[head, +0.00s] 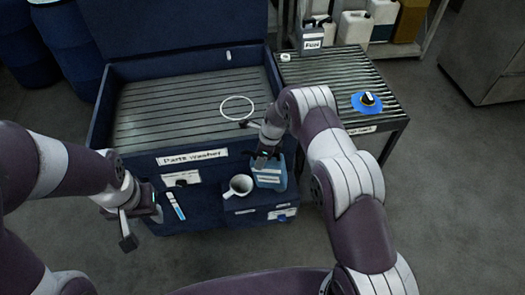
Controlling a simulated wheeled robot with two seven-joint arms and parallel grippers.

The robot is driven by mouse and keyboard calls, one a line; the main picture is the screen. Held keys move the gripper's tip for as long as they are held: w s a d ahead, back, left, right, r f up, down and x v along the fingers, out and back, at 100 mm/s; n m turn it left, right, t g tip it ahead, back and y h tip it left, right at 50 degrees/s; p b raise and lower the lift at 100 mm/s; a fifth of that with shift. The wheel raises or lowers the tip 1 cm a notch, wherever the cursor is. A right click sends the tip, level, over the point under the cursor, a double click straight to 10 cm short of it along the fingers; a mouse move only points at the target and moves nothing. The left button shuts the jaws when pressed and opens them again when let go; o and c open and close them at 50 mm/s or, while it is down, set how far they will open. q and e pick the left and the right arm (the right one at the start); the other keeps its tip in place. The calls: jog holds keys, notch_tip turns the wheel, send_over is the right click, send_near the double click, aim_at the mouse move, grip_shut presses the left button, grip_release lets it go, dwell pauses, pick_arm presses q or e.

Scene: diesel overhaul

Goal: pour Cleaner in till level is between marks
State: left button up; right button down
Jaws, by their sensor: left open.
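A translucent blue jug (270,176) with a pale label, too small to read, is at the front right of the parts washer (135,163). My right gripper (265,157) is at the top of this jug; whether its fingers are closed on it is unclear. A white funnel or cup (239,186) is just left of the jug, over the washer's front box (243,214). A blue-and-white level strip (176,206) is on the washer's front; its marks are too small to read. My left gripper (130,226) is open and empty, left of the strip.
A white ring (237,108) lies in the washer's slatted basin. A roller table (330,82) at the right holds a grey can (311,40) and a blue disc (372,103) with a dark object. Shelved jugs and blue drums stand behind. The floor at the right is clear.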

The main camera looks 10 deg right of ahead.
jog(key=shift+w+h, duration=0.1)
jog(key=shift+h, duration=0.2)
jog(key=shift+f, duration=0.15)
jog(key=shift+g+h, duration=0.3)
jog(key=shift+h, duration=0.1)
dwell(0.5)
jog(key=shift+b, duration=0.45)
jog(key=shift+a, duration=0.1)
